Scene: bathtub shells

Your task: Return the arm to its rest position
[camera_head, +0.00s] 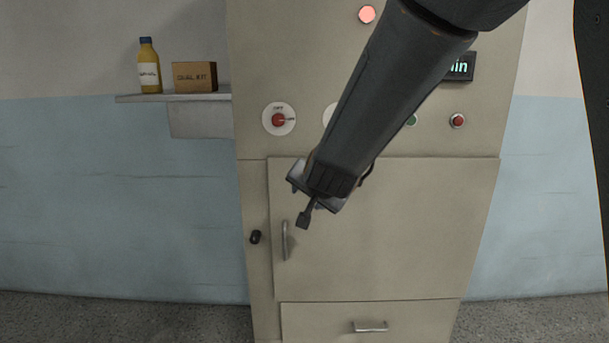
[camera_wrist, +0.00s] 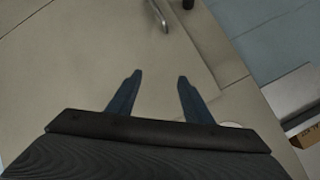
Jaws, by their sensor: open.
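My gripper (camera_head: 304,218) is in front of the upper door of a beige cabinet, just right of the door's vertical handle (camera_head: 285,241) in the head view. In the wrist view my gripper (camera_wrist: 160,78) shows two blue-grey fingers spread apart with nothing between them. The handle (camera_wrist: 159,16) lies beyond the fingertips there, apart from them. My dark arm crosses the cabinet from the upper right and hides part of its control panel. The cabinet door (camera_head: 420,230) appears closed.
The panel has a red switch (camera_head: 278,120), a red button (camera_head: 457,121), a lit lamp (camera_head: 367,14) and a partly hidden display (camera_head: 461,67). A wall shelf (camera_head: 135,98) at left holds a yellow bottle (camera_head: 148,68) and a brown box (camera_head: 194,77). A drawer (camera_head: 320,325) is below.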

